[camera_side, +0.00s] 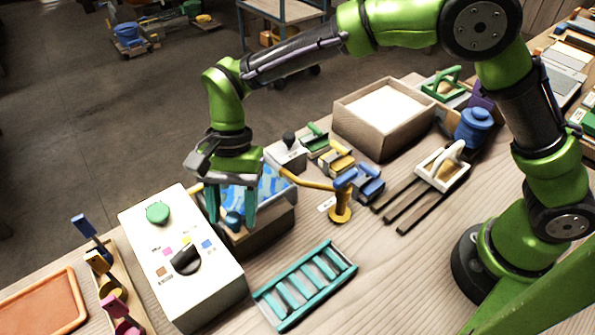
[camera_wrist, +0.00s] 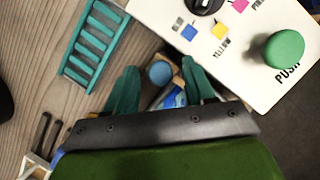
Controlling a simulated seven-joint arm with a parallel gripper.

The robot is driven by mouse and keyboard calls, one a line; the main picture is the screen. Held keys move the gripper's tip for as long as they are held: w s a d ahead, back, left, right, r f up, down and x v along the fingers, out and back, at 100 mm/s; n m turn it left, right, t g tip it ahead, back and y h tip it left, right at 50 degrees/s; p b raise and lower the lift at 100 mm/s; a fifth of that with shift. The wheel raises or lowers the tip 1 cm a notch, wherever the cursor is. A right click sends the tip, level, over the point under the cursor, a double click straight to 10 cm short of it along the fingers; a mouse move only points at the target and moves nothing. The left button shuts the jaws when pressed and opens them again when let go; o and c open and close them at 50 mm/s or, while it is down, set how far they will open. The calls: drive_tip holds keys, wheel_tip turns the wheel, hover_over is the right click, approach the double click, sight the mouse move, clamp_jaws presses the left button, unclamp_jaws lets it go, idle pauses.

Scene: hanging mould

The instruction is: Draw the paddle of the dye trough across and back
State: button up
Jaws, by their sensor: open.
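The dye trough (camera_side: 262,221) is a wooden box with blue and white swirled dye on top, beside the white control box. My gripper (camera_side: 231,221) points down over its near left part, with its teal fingers apart. A round blue knob (camera_side: 234,219), which looks like the paddle's grip, sits between the fingers. In the wrist view the blue knob (camera_wrist: 159,73) shows between the two spread fingertips, with gaps at both sides. The rest of the paddle is hidden. A strip of blue dye (camera_wrist: 172,99) shows below the knob there.
The white control box (camera_side: 165,238) has a green push button (camera_side: 157,212) and a black dial (camera_side: 185,260). A teal rack (camera_side: 306,285) lies in front of the trough. A yellow bent arm on a post (camera_side: 340,205) stands at the right. A sand-filled box (camera_side: 356,132) is behind.

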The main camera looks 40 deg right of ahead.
clamp_jaws()
idle(0.3)
drive_tip(key=d, duration=0.9)
drive_tip(key=shift+d, duration=0.3)
drive_tip(key=shift+c, duration=1.5)
unclamp_jaws()
drive_tip(key=shift+d, duration=0.1)
drive_tip(key=o, duration=0.3)
